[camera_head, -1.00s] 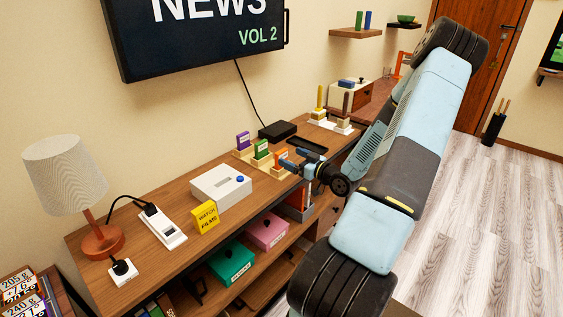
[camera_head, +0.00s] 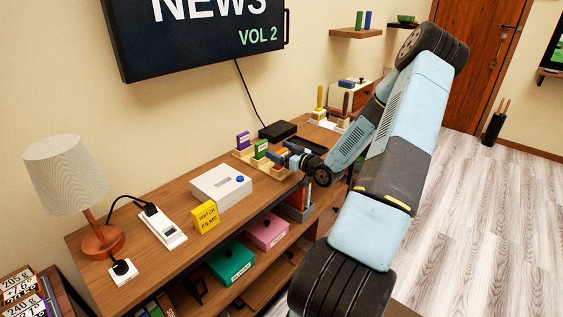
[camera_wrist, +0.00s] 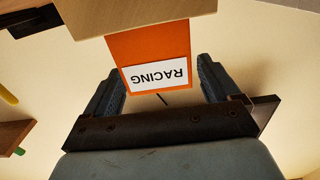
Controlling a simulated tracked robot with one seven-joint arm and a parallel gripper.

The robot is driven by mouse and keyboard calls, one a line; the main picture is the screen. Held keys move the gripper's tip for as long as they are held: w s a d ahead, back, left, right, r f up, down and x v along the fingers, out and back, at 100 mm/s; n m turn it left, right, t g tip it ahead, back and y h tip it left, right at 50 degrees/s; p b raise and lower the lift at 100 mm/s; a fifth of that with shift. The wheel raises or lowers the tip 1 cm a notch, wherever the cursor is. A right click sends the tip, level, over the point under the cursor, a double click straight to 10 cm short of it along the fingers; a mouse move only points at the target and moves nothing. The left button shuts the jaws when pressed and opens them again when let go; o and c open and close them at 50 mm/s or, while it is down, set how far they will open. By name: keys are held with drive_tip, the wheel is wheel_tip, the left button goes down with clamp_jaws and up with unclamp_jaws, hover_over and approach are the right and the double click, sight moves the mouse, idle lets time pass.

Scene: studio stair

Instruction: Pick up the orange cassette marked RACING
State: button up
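The orange cassette marked RACING (camera_wrist: 150,55) stands in a light wooden holder (camera_wrist: 130,12). Its white label shows upside down in the wrist view. My gripper (camera_wrist: 163,88) is open, with one dark finger on each side of the cassette's labelled end and a visible gap to each side. In the head view my gripper (camera_head: 287,157) is at the stepped wooden holder, and only a bit of the orange cassette (camera_head: 282,151) shows beside it. A purple cassette (camera_head: 243,139) and a green cassette (camera_head: 261,148) stand in the same row.
A white box with a blue button (camera_head: 220,187) and a yellow WATCH FILMS sign (camera_head: 206,217) stand left of the holder. A black box (camera_head: 278,131) is behind it. A lamp (camera_head: 65,175) stands at the shelf's left end.

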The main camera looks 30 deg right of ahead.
drive_tip(key=c, duration=0.9)
drive_tip(key=shift+r, duration=0.15)
drive_tip(key=shift+c, duration=0.2)
